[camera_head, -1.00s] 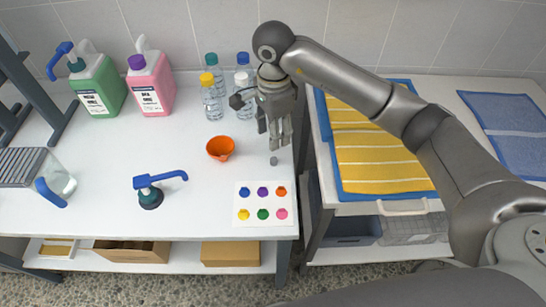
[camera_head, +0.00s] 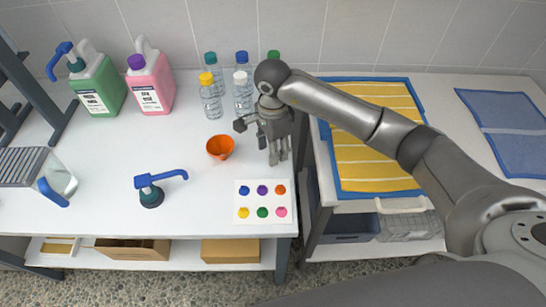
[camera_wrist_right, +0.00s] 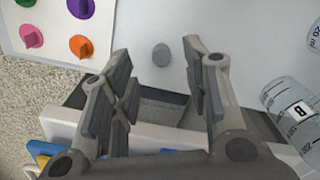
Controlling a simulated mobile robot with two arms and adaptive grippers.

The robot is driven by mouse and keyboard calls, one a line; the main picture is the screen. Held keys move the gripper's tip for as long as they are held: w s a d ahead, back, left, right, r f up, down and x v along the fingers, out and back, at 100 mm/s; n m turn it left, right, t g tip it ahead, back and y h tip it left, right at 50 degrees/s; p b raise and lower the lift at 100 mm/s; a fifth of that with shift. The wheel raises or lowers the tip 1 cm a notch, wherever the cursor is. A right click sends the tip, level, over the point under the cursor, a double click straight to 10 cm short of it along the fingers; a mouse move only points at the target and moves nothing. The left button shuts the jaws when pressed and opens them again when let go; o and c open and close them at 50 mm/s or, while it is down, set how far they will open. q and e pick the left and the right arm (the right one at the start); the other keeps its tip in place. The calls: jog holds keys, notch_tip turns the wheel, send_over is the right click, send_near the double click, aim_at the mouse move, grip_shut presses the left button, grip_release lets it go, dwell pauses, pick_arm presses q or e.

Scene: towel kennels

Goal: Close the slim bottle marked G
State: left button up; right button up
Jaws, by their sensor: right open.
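My right gripper (camera_head: 277,160) is open and empty, pointing down over the right end of the white table. In the wrist view a small round grey cap (camera_wrist_right: 162,54) lies on the table between and beyond the open fingertips (camera_wrist_right: 156,62). Clear bottles stand at the back with yellow (camera_head: 206,79), white (camera_head: 241,77), teal (camera_head: 211,59), blue (camera_head: 242,59) and green (camera_head: 273,55) caps. In the wrist view a clear bottle (camera_wrist_right: 295,108) with a label that looks like B is at the right, its top out of view. I cannot make out a G label. My left gripper is not in view.
A sheet (camera_head: 248,222) with several coloured caps lies near the table's front right corner. An orange funnel (camera_head: 220,147) and a blue-spouted pump (camera_head: 150,192) are to the left. Green (camera_head: 99,88) and pink (camera_head: 152,83) jugs stand behind. A yellow towel (camera_head: 368,150) lies right.

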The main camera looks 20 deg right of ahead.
jog(key=shift+w+d+f, duration=0.1)
jog(key=shift+f, duration=1.7)
jog(key=shift+c, duration=0.4)
jog(key=c, duration=0.7)
